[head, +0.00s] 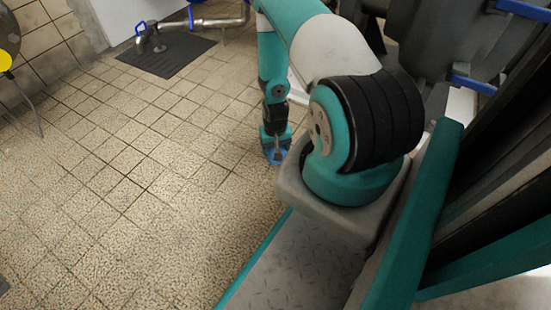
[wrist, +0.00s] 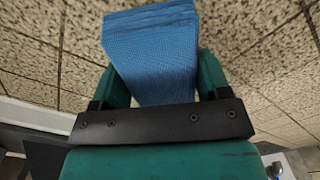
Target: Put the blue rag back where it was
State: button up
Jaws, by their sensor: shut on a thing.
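The blue rag (wrist: 152,50) is a folded, woven blue cloth between the two teal fingers of my gripper (wrist: 160,80) in the wrist view. My gripper is shut on it, and tiled floor shows beyond it. In the head view my gripper (head: 276,148) points down in the upper middle, over the tiles. I cannot tell whether the rag touches the floor.
The tiled floor (head: 130,180) is wide and clear to the left. A dark mat (head: 168,56) with a metal pipe fitting (head: 148,38) lies at the back. Dark machinery with blue handles (head: 472,84) stands at the upper right.

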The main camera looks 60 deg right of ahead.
jog(key=shift+f+b, duration=1.3)
jog(key=shift+f, duration=0.95)
jog(key=o, duration=1)
jog(key=shift+r, duration=0.15)
notch_tip(320, 180, up, 12)
jog(key=p, duration=0.8)
jog(key=shift+r+p, duration=0.15)
jog(key=shift+p, duration=0.15)
